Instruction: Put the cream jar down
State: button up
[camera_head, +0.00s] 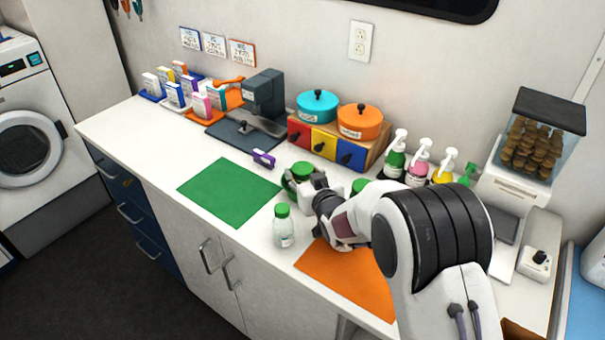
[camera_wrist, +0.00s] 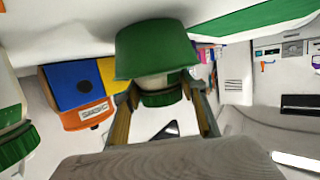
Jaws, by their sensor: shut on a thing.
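My gripper (camera_head: 303,189) is shut on a jar with a green lid (camera_head: 302,168), which I take to be the cream jar. It is over the white counter between the green mat (camera_head: 229,191) and the colored drawer box. In the wrist view, the jar's wide green part (camera_wrist: 155,48) shows between and beyond the fingers (camera_wrist: 162,118), with a pale band and more green below it. My gripper hides much of the jar in the head view. I cannot tell whether its bottom touches the counter.
A clear jar with a green lid (camera_head: 283,228) stands between the green mat and an orange mat (camera_head: 345,274). Another green lid (camera_head: 360,185) shows behind my arm. A purple item (camera_head: 263,158) lies behind the green mat. Pump bottles (camera_head: 419,168) stand at the right. The green mat is bare.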

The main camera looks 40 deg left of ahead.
jog(key=shift+f, duration=0.1)
dwell(0.3)
jog(key=o, duration=1.2)
jog(key=shift+o, duration=0.2)
jog(key=shift+s+d+r, duration=0.2)
jog(key=shift+d, duration=0.05)
jog(key=v, duration=1.1)
jog(key=shift+d, duration=0.15)
jog(key=shift+r, duration=0.1)
